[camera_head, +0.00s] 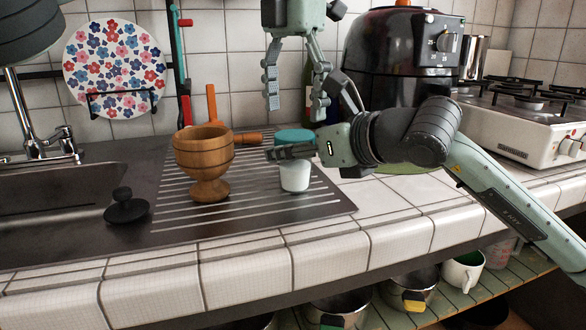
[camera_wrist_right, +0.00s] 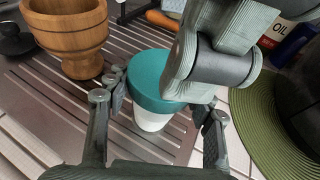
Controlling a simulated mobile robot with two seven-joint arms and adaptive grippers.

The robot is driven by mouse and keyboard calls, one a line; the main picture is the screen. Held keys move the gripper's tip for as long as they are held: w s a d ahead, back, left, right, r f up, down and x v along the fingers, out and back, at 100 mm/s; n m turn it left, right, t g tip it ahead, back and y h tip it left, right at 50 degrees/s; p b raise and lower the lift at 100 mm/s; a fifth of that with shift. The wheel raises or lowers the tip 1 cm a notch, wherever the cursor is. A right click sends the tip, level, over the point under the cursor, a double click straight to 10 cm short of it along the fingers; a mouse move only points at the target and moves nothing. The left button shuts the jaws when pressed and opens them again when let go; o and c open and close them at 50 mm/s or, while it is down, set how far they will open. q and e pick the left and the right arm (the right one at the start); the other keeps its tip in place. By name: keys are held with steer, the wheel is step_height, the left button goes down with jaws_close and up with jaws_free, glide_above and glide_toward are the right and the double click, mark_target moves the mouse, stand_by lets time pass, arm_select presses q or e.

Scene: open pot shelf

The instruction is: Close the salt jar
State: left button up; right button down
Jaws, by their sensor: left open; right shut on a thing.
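The salt jar (camera_head: 295,178) stands upright on the ribbed metal drainer. Its teal lid (camera_head: 294,135) sits on top; my right finger hides the seam in the head view. In the right wrist view the lid (camera_wrist_right: 148,75) covers the white jar body (camera_wrist_right: 151,121), but I cannot tell how tightly it is seated. My right gripper (camera_head: 284,152) reaches in from the right, shut on the jar around its upper part. My left gripper (camera_head: 294,95) hangs above the jar, open and empty, fingers pointing down. Part of my left gripper also shows above the lid in the right wrist view.
A wooden goblet-shaped mortar (camera_head: 205,160) stands left of the jar, with a black knobbed lid (camera_head: 126,206) near the sink. A dark air fryer (camera_head: 390,60) and bottles are behind. The drainer's front right is clear.

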arm_select(q)
steer(key=shift+r, duration=0.2)
steer(key=o, duration=0.6)
steer(key=shift+c, duration=0.2)
step_height(320, 180, up, 8)
steer(key=shift+f, duration=0.25)
